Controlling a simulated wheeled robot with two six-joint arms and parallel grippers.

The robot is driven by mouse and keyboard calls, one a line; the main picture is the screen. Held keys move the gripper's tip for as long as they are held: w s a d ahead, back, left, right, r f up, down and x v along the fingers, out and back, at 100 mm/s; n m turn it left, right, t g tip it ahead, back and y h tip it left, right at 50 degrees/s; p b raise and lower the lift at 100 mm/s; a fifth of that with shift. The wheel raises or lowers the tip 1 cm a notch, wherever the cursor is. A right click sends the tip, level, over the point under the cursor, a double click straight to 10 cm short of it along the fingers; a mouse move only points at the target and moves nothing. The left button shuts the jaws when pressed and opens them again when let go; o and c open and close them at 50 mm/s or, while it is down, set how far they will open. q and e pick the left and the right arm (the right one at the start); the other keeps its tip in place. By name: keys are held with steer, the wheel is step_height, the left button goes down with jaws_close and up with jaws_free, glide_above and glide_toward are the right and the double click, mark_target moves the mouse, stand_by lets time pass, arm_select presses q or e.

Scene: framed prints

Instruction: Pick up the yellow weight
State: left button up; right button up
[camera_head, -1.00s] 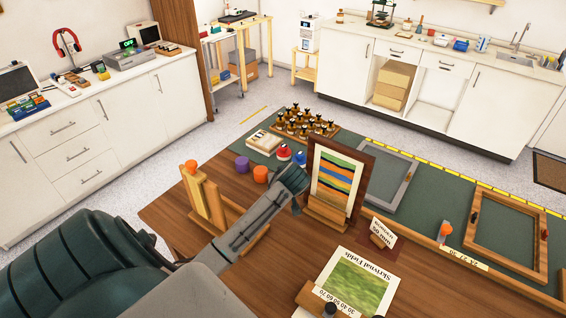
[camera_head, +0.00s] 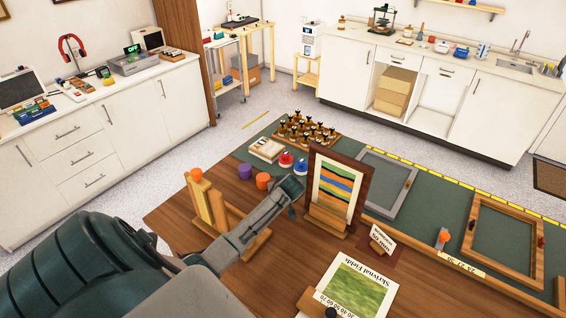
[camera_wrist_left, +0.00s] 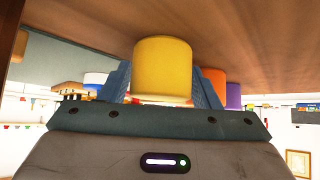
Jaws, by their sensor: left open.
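The yellow weight (camera_wrist_left: 163,68) is a plain cylinder between the two blue fingers of my left gripper in the left wrist view. The fingers stand on either side of it and are open. I cannot tell whether either finger touches it. In the head view my left gripper (camera_head: 293,190) is low over the table, just left of a framed print, and the yellow weight is hidden there. My right gripper is not in view.
An orange weight (camera_head: 263,180) and a purple weight (camera_head: 244,170) stand left of my gripper. Red (camera_head: 285,161) and blue (camera_head: 301,165) weights stand behind it. The framed striped print (camera_head: 338,192) is close on the right. A wooden stand (camera_head: 207,205) is beside my forearm.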

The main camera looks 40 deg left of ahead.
arm_select(q)
steer(key=shift+r, duration=0.1)
steer(key=shift+c, duration=0.5)
steer(key=shift+r, duration=0.1)
steer(key=c, duration=1.1)
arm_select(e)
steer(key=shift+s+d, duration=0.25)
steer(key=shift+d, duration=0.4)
